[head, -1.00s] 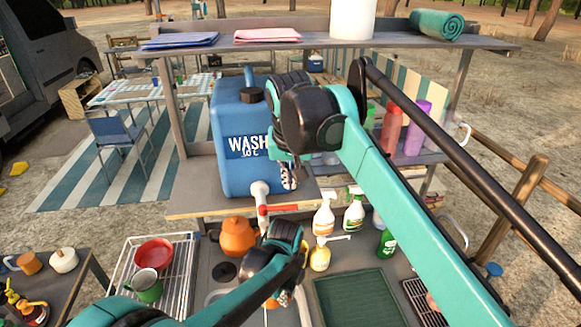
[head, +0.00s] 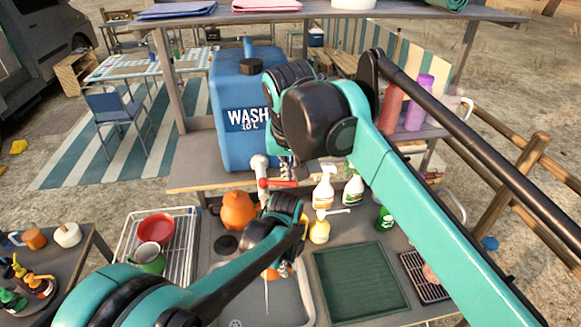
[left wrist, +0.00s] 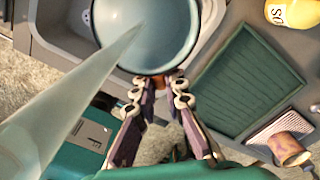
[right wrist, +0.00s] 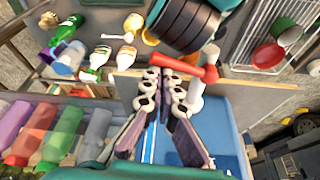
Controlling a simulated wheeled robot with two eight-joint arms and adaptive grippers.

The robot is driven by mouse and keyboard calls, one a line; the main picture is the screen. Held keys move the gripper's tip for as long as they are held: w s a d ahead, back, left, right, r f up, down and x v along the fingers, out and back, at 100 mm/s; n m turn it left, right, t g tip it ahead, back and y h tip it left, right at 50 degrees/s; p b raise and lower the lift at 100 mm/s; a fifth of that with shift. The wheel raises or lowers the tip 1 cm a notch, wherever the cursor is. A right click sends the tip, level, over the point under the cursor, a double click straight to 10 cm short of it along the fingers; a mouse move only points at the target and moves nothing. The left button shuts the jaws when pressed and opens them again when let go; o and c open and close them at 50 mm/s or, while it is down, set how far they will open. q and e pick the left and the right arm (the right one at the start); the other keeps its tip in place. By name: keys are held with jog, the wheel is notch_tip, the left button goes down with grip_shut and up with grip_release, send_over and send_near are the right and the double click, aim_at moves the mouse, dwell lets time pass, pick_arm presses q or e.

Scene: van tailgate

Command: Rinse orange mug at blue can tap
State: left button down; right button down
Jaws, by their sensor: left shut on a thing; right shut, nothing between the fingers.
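The orange mug (head: 269,273) is mostly hidden behind my left gripper (head: 290,266) in the head view, over the sink. In the left wrist view its pale blue-grey inside (left wrist: 168,42) faces the camera, and my left gripper (left wrist: 168,84) is shut on it. A pale water stream (left wrist: 60,100) crosses to the mug's opening. The blue can (head: 233,150), marked WASH, stands on the shelf with a white tap (head: 260,165) and red lever (head: 283,184). My right gripper (right wrist: 164,84) is shut and empty, close beside the red lever (right wrist: 160,62).
An orange kettle (head: 238,211) stands behind the sink (head: 235,312). A dish rack (head: 186,222) with a red bowl and green mug is left. Spray bottles (head: 323,190) stand right of the tap. A green drain mat (head: 360,280) lies right of the sink.

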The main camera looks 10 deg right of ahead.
jog(key=shift+w, duration=0.1)
notch_tip(320, 180, up, 10)
send_over(288, 185)
jog(key=w+d, duration=0.1)
jog(key=w, duration=0.1)
jog(key=s+a+f+m+h, duration=0.1)
jog(key=s+a+m, duration=0.15)
jog(key=s, duration=0.65)
jog(key=shift+t, duration=0.4)
jog(key=x, duration=1)
jog(key=shift+w+a, duration=0.15)
jog(key=shift+a, duration=0.05)
jog(key=shift+w+d+r, duration=0.1)
jog(key=shift+w+d, duration=0.25)
jog(key=shift+w, duration=0.35)
